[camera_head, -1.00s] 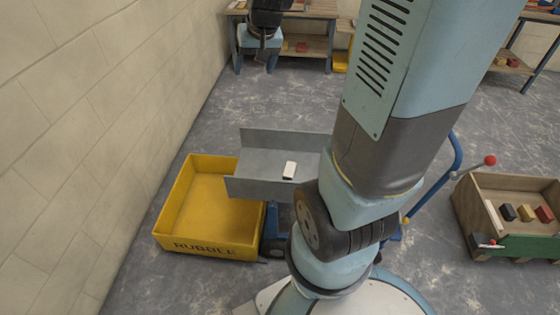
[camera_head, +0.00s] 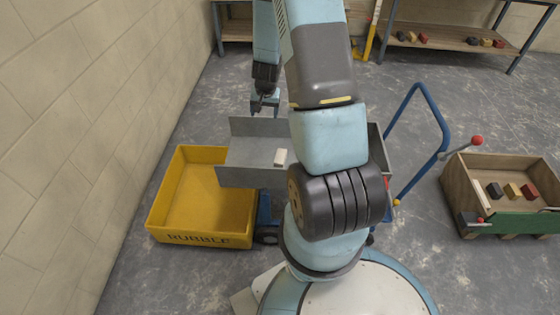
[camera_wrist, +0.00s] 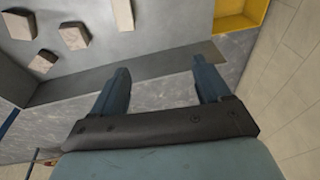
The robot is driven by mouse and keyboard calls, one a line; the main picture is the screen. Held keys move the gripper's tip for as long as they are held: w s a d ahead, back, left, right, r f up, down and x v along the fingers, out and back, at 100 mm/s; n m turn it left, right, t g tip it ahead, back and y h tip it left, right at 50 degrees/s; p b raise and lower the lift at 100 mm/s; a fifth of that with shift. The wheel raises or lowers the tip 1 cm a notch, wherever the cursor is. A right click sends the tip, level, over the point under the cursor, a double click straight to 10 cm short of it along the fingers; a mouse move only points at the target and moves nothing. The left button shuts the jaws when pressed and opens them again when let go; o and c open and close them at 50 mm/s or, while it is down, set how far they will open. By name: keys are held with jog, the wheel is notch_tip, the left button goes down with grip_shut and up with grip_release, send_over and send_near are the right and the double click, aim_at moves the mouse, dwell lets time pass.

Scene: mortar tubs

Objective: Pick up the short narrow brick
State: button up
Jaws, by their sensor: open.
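Several pale bricks lie on a grey metal tray (camera_head: 245,155). In the wrist view they are a blocky one (camera_wrist: 20,26), another blocky one (camera_wrist: 73,38), a smaller, narrower one (camera_wrist: 43,62) and a slim one (camera_wrist: 123,14) cut by the top edge. The smaller one looks like the short narrow brick, though I cannot be sure. The head view shows one pale brick (camera_head: 280,157); my arm hides the rest. My gripper (camera_head: 265,104) is open and empty, above and beyond the tray's far wall. Its fingers (camera_wrist: 160,70) are apart from every brick.
The tray has upright walls along its near and far sides. A yellow RUBBLE tub (camera_head: 200,239) stands left of it by the block wall. A wooden crate (camera_head: 462,190) with coloured bricks stands right, past a blue handle (camera_head: 432,110). A bench (camera_head: 450,38) is behind.

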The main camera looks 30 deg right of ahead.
jog(key=m+g, duration=0.1)
jog(key=m, duration=0.1)
send_near(280, 156)
jog(key=shift+h, duration=0.4)
jog(key=shift+w+d+f, duration=0.1)
jog(key=shift+w+f, duration=0.2)
jog(key=shift+f, duration=1.7)
jog(key=shift+w+d+f, duration=0.15)
jog(key=shift+w+f, duration=0.1)
jog(key=shift+f, duration=1.75)
jog(key=shift+w+d+f, duration=0.1)
jog(key=shift+w+f, duration=0.2)
jog(key=shift+f, duration=1.7)
jog(key=shift+f, duration=0.15)
jog(key=c, duration=1.4)
